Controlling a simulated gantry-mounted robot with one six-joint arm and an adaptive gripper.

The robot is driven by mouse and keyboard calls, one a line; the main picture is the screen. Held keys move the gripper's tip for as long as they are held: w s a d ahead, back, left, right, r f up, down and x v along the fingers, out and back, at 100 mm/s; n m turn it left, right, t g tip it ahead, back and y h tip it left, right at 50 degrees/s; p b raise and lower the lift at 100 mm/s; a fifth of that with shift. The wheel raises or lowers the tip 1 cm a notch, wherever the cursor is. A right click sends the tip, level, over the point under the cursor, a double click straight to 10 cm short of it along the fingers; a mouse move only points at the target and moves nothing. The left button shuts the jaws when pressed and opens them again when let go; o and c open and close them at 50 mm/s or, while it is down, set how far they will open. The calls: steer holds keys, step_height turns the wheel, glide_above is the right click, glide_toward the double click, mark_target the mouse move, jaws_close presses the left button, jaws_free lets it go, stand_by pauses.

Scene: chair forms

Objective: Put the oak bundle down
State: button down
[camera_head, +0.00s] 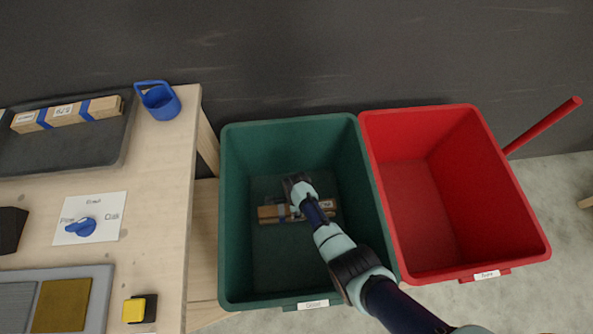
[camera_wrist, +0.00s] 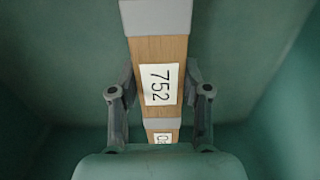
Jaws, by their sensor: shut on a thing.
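The oak bundle (camera_head: 268,213) is a long wooden piece with grey bands, inside the green bin (camera_head: 229,215). It lies level, crosswise in the head view. In the wrist view the bundle (camera_wrist: 160,52) runs between the fingers and shows a white label reading 752 and a second, partly hidden label. My gripper (camera_head: 297,200) reaches down into the green bin and is shut on the middle of the bundle. Its two fingers (camera_wrist: 160,90) stand on either side of the wood. I cannot tell whether the bundle touches the bin floor.
A red bin (camera_head: 520,215) stands empty to the right. The table (camera_head: 165,190) at left holds a dark tray (camera_head: 60,160) with a blue-banded bundle (camera_head: 66,113), a blue container (camera_head: 160,101), a blue dial (camera_head: 81,227) and a yellow button (camera_head: 134,310). The green bin's walls surround my gripper.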

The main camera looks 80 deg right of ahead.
steer(key=shift+f, duration=0.2)
steer(key=shift+f, duration=0.3)
steer(key=c, duration=0.5)
jaws_free()
steer(key=shift+c, duration=0.2)
steer(key=shift+r, duration=0.15)
step_height(320, 180, up, 12)
steer(key=p, duration=0.7)
steer(key=shift+r, duration=0.15)
